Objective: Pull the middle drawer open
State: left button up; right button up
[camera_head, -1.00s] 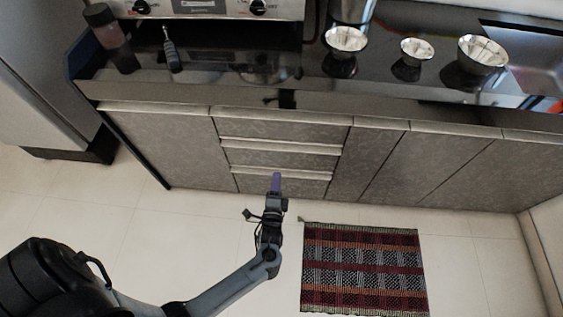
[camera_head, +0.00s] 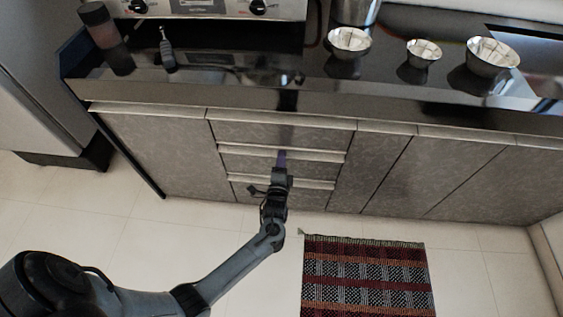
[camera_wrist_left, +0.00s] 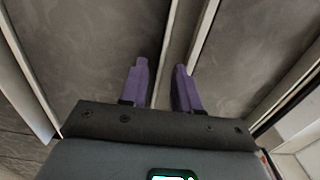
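The middle drawer (camera_head: 243,163) is the second front in a stack of three grey drawers, each with a pale strip along its top edge. It looks closed. My left gripper (camera_head: 281,157) reaches up from below, its purple fingertips in front of the middle drawer, close to its pale top strip (camera_head: 240,150). In the left wrist view the two fingers (camera_wrist_left: 160,85) are apart, with a pale strip (camera_wrist_left: 178,50) running through the gap between them. I cannot tell whether they touch it. Nothing is gripped. My right gripper is not in view.
The top drawer (camera_head: 280,134) is above and the bottom drawer (camera_head: 310,193) below, both closed. Metal bowls (camera_head: 348,42) stand on the dark counter (camera_head: 230,88). A woven rug (camera_head: 366,275) lies on the floor at lower right. The floor left of the rug is mostly clear.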

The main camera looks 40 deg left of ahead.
pick_arm(q)
jog(key=shift+c, duration=0.4)
grip_shut()
dwell(1.1)
